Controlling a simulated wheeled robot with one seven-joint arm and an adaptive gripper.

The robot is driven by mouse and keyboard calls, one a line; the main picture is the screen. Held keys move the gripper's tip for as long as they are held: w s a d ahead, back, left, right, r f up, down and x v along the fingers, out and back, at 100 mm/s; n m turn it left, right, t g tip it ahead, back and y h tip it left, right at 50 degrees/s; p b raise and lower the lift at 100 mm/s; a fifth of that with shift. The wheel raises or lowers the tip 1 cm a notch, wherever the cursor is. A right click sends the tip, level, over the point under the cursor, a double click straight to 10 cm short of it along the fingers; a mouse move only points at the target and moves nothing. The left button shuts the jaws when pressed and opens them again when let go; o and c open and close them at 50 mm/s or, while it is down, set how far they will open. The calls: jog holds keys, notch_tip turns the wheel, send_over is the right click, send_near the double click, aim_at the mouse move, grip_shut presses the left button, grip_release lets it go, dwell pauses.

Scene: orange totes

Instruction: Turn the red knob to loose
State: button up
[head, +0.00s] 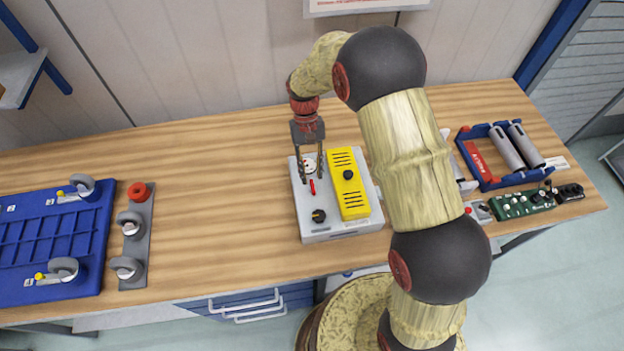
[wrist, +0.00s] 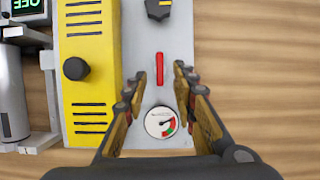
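A light grey box (head: 333,231) with a yellow panel (wrist: 88,25) stands on the wooden bench. A narrow red bar-shaped knob (wrist: 160,68) is on its grey face, in line with the box's long side; it also shows in the head view (head: 312,187). A round gauge (wrist: 160,122) with a red and green scale sits beside it. My gripper (head: 312,180) is over the box, open and empty. In the wrist view its fingertips (wrist: 157,82) are to either side of the strip between knob and gauge, apart from the knob. Their height above the face is unclear.
A black knob (head: 319,216) sits on the same face, and another black knob (head: 348,174) on the yellow panel. A round red knob (head: 137,190) is on a grey strip at left, near a blue tray (head: 55,240). Bench left of the box is clear.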

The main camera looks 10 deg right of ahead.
jog(key=v, duration=0.8)
jog(key=s+d+r+t+b, duration=0.3)
jog(key=s+r, duration=0.1)
jog(key=s, duration=0.4)
jog(key=s+d+r+t+b, duration=0.3)
jog(key=s+r, duration=0.1)
jog(key=s, duration=0.4)
jog(key=s+d+r+t+b, duration=0.3)
jog(key=s+r+t+b, duration=0.1)
jog(key=s, duration=0.5)
jog(key=shift+o, duration=0.5)
jog(key=shift+w+d+r, duration=0.1)
jog(key=shift+r, duration=0.05)
dwell(1.2)
